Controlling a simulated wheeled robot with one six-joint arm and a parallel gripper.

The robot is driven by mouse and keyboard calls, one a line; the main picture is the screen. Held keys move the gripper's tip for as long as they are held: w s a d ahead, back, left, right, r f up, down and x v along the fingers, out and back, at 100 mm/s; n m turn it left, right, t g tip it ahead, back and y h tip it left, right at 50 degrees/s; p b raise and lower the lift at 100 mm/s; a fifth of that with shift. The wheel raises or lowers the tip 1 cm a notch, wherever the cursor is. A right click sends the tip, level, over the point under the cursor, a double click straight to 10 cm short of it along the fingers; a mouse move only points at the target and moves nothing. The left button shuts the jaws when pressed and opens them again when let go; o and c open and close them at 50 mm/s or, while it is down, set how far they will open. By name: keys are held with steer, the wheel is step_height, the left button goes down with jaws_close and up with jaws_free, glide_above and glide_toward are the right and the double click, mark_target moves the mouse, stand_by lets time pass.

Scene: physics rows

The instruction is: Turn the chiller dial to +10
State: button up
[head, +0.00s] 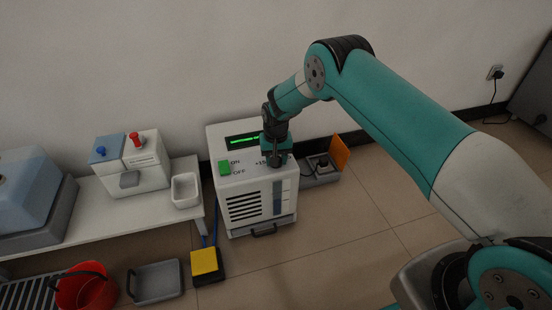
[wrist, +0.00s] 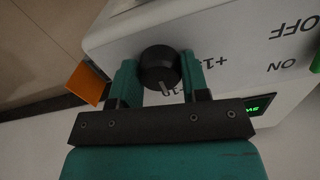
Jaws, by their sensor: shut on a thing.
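The chiller (head: 250,205) is a white box on the floor with a vented front and a green-lit display (head: 243,141). My gripper (head: 277,160) is at the right of its control panel and hides the dial in the head view. In the wrist view, the round black dial (wrist: 158,66) sits between the two teal fingers of my gripper (wrist: 157,78), which are shut on it. A +15 label (wrist: 208,62) shows beside the dial.
A green ON/OFF switch (head: 224,168) is left of the dial. A grey box with an orange flap (head: 340,152) stands right of the chiller. A white bench (head: 150,205) and a yellow pedal (head: 205,261) are on the left. Floor at front right is clear.

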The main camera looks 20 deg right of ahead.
steer(key=shift+w, duration=0.1)
steer(key=o, duration=0.9)
steer(key=shift+o, duration=0.2)
step_height(320, 180, up, 18)
steer(key=p, duration=0.5)
steer(key=shift+f+p, duration=0.25)
steer(key=shift+p, duration=0.05)
steer(key=shift+d, duration=0.1)
